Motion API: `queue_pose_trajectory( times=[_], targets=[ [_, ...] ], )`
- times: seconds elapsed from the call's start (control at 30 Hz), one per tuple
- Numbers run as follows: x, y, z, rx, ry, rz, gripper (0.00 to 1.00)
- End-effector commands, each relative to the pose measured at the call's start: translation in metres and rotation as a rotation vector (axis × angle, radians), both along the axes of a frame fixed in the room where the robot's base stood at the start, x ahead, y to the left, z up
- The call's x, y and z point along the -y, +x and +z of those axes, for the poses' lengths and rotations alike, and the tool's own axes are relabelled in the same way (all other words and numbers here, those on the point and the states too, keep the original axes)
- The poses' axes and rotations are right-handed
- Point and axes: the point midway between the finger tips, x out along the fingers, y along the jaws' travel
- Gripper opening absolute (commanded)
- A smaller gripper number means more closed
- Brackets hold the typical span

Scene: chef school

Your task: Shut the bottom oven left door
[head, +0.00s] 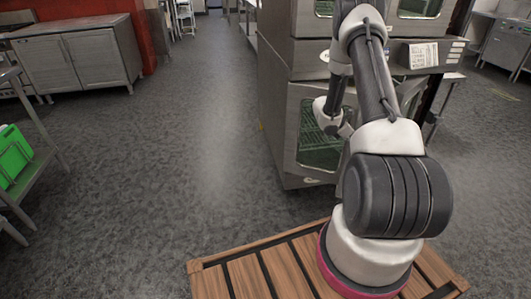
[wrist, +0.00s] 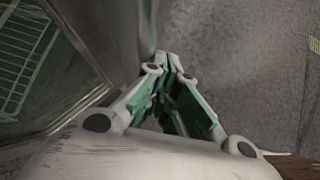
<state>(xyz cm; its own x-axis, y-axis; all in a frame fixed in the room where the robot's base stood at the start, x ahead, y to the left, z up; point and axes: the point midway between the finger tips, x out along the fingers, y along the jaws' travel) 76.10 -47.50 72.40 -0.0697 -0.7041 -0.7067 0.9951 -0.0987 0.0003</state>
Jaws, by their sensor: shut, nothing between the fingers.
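The bottom oven door (head: 316,154) has a glass pane in a metal frame, with green racks showing through it in the head view. My arm covers part of it, and I cannot tell whether it is fully closed or slightly ajar. In the wrist view, the door's glass (wrist: 35,60) fills the left side, with its pale metal edge running beside my fingers. My gripper (wrist: 168,62) is shut and empty, its green-padded fingers meeting right beside that edge. I cannot tell whether they touch it. My fingers are hidden behind my arm in the head view.
The oven stack (head: 272,90) stands ahead, with upper glass doors above. Grey floor (head: 190,130) is open to the left. A side table stands right.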

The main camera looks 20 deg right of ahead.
Motion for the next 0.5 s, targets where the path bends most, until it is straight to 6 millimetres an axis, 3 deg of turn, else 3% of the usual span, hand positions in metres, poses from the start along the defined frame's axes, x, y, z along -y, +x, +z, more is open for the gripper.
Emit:
queue_pose_trajectory(
  times=[0.03, 0.2, 0.5],
  targets=[
    [0.017, 0.006, 0.000, 0.003, -0.001, 0.013, 0.00],
    [0.064, 0.033, 0.000, 0.001, -0.001, 0.175, 0.00],
    [0.119, 0.084, 0.000, 0.001, -0.001, 0.395, 0.00]
  ],
)
